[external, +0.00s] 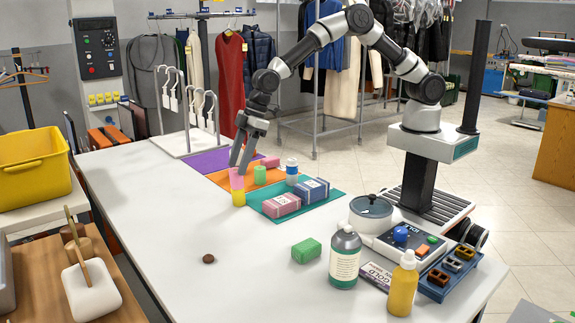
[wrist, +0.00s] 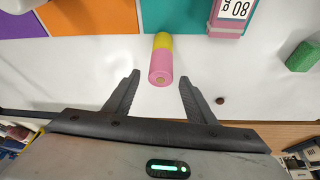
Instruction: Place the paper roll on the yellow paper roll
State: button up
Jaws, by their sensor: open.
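The pink paper roll (external: 237,182) stands upright on top of the yellow paper roll (external: 238,199), at the near edge of the colored mats. In the wrist view the pink roll (wrist: 161,68) and the yellow roll (wrist: 162,41) line up end to end, with the pink end nearer the camera. My gripper (external: 239,168) is close to the top of the pink roll. In the wrist view my gripper (wrist: 159,79) is open, with one finger on each side of the pink roll and visible gaps between.
A green roll (external: 260,175) stands on the orange mat (external: 226,181). A white rack (external: 187,142) stands behind. The table's front left is mostly clear.

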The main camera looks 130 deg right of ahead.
jog(key=v, duration=1)
jog(key=shift+f, duration=0.1)
